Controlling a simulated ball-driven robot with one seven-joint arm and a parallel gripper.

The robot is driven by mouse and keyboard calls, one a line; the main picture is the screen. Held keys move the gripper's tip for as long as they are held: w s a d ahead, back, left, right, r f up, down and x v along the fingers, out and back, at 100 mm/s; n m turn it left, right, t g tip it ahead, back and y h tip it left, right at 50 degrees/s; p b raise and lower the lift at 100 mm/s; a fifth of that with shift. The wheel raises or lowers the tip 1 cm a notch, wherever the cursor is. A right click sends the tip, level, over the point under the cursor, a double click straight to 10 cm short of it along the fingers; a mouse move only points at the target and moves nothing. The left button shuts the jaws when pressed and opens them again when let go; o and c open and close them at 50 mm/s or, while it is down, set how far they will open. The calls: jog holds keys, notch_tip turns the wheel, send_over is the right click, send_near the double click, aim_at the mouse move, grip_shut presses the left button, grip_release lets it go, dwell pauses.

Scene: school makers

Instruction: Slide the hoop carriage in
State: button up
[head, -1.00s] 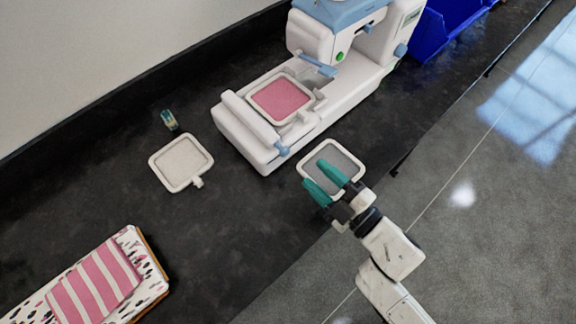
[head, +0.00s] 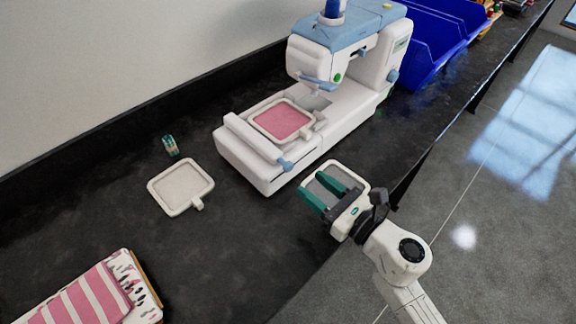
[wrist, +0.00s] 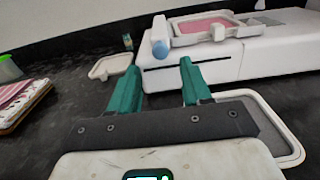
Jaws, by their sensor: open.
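The white and blue embroidery machine (head: 350,110) stands on the dark counter. A hoop with pink fabric (head: 281,121) sits on its bed, next to the carriage (head: 252,139), a white bar with a blue knob (head: 285,164) at its near end. The hoop also shows in the wrist view (wrist: 205,26), with the blue knob (wrist: 160,48) at its left. My gripper (head: 322,191) is open and empty, above an empty grey hoop (head: 350,170) near the counter edge. In the wrist view my gripper (wrist: 160,85) points toward the machine's white side, apart from it.
Another empty hoop (head: 180,187) and a small teal-and-yellow item (head: 170,145) lie left of the machine. Folded striped fabric (head: 90,298) lies at the lower left. Blue bins (head: 425,50) stand behind the machine. The counter between hoops and fabric is clear.

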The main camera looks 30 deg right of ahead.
aim_at(291, 167)
jog(key=p+x, duration=0.1)
jog(key=x, duration=0.7)
jog(key=shift+w+a+p, duration=0.1)
jog(key=shift+w+p, duration=0.15)
jog(key=shift+p, duration=0.1)
grip_shut()
